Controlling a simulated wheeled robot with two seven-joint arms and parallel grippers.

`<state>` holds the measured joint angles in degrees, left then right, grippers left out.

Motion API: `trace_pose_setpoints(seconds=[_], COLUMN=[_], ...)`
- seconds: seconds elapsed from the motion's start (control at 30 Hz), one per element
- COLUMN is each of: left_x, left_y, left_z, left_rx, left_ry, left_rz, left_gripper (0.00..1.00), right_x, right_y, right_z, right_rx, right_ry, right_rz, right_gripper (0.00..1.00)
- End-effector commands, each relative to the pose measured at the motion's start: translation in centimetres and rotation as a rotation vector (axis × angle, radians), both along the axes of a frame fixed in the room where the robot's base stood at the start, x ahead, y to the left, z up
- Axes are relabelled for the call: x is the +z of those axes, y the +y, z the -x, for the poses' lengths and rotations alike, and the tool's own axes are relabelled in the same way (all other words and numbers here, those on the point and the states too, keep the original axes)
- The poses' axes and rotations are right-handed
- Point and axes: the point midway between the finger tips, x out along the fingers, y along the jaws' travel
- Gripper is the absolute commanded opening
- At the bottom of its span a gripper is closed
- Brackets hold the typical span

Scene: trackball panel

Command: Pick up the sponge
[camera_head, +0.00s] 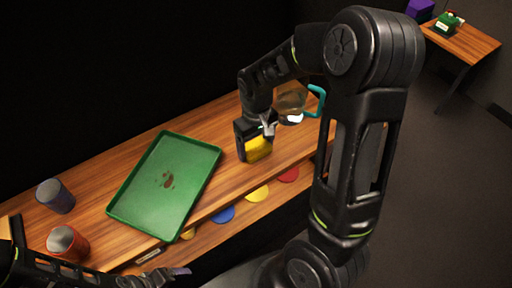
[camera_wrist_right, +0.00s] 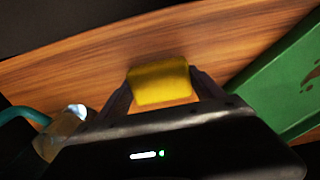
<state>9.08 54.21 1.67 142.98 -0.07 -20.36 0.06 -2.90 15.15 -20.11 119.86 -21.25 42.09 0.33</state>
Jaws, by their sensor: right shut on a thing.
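The yellow sponge (camera_head: 258,149) is at the right part of the wooden table in the head view. My right gripper (camera_head: 256,140) comes down over it and is shut on it. In the right wrist view the sponge (camera_wrist_right: 160,82) sits between the two fingers of the right gripper (camera_wrist_right: 162,88), one on each side. Whether it touches the table is hard to tell. My left arm shows at the lower left of the head view, with a part near its gripper (camera_head: 160,277) at the bottom edge; its jaws are not clear.
A green tray (camera_head: 140,205) with brown stains lies left of the sponge. A glass jug (camera_head: 291,101) with a teal handle stands close behind the right gripper. A blue-grey cup (camera_head: 55,196) and a red cup (camera_head: 68,243) stand at the left. Coloured discs (camera_head: 257,193) line the front.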

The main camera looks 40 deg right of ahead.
Motion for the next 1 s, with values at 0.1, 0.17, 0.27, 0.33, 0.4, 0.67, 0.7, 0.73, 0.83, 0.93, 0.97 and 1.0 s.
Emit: trace_pose_setpoints(seconds=[0.1,0.17,0.27,0.33,0.4,0.67,0.7,0.73,0.83,0.93,0.97,1.0], left_x=[0.0,0.0,-0.1,-0.1,-0.1,-0.2,-0.2,-0.2,-0.2,-0.2,-0.2,-0.2], left_y=[0.0,0.0,0.0,0.0,0.0,0.0,0.0,0.0,0.0,0.0,0.0,0.0], left_z=[0.0,0.0,0.0,0.0,0.0,0.0,0.0,0.0,0.0,0.0,0.0,0.0], left_rx=[0.0,0.0,0.0,0.0,0.0,0.0,0.0,0.0,0.0,0.0,0.0,0.0], left_ry=[0.0,0.0,0.0,0.0,0.0,0.0,0.0,0.0,0.0,0.0,0.0,0.0], left_rz=[0.0,0.0,0.0,0.0,0.0,0.0,0.0,0.0,0.0,0.0,0.0,0.0], left_gripper=[0.85,0.85,0.85,0.85,0.85,0.85,0.85,0.85,0.85,0.85,0.85,0.85], right_x=[0.3,0.8,2.1,3.4,4.8,9.2,9.6,9.7,10.1,10.1,10.0,10.0], right_y=[0.0,0.0,0.0,0.0,0.0,0.0,0.0,0.0,0.0,0.0,0.0,0.0], right_z=[-0.1,-0.1,-0.1,-0.2,-0.1,-0.1,-0.1,-0.1,0.0,0.0,0.0,0.0], right_rx=[0.0,0.0,0.0,0.0,0.0,0.0,0.001,0.001,0.001,0.001,0.001,0.001], right_ry=[-0.002,-0.003,-0.005,-0.006,-0.006,-0.004,-0.003,-0.003,0.0,0.0,0.0,0.0], right_rz=[0.0,0.0,0.0,0.0,0.0,0.0,0.0,0.0,0.0,0.0,0.0,0.0], right_gripper=[0.39,0.39,0.39,0.39,0.39,0.39,0.39,0.39,0.39,0.39,0.39,0.39])
